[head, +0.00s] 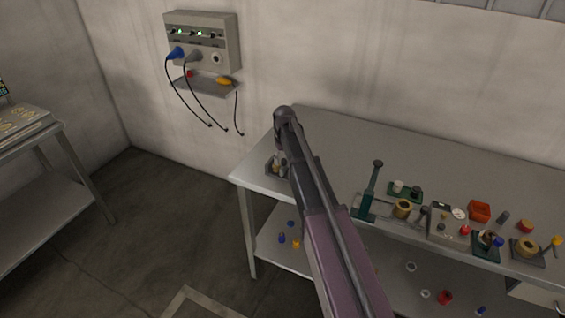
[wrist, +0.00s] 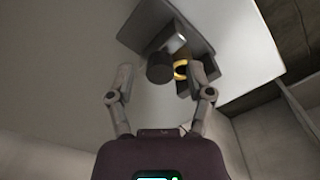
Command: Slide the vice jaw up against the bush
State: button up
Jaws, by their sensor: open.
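The vice shows in the wrist view as a dark grey base (wrist: 201,38) with upright parts on it. A dark round post or knob (wrist: 160,68) stands between my fingertips; I take it to belong to the sliding jaw. The bush (wrist: 181,71) is a yellow ring just right of it; whether they touch cannot be told. My gripper (wrist: 163,76) is open, one finger left of the knob, the other right of the bush, with nothing clasped. In the head view the vice (head: 270,171) is small at the bench's left end, partly hidden by my arm.
The grey bench (head: 330,150) is clear behind my arm. To the right stand a green lever press (head: 368,195), a grey gauge box (head: 447,222) and a red bin (head: 479,211). A wall panel (head: 203,40) with hanging cables is at the back left.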

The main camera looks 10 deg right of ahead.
dwell(0.3)
grip_shut()
jog(key=shift+w+a, duration=0.55)
jog(key=shift+a, duration=0.25)
grip_release()
jog(key=shift+d, duration=0.1)
jog(key=s+m, duration=0.1)
jog(key=s, duration=2.9)
jog(key=shift+s+d+m, duration=0.25)
jog(key=shift+d+m, duration=0.15)
jog(key=shift+d, duration=0.05)
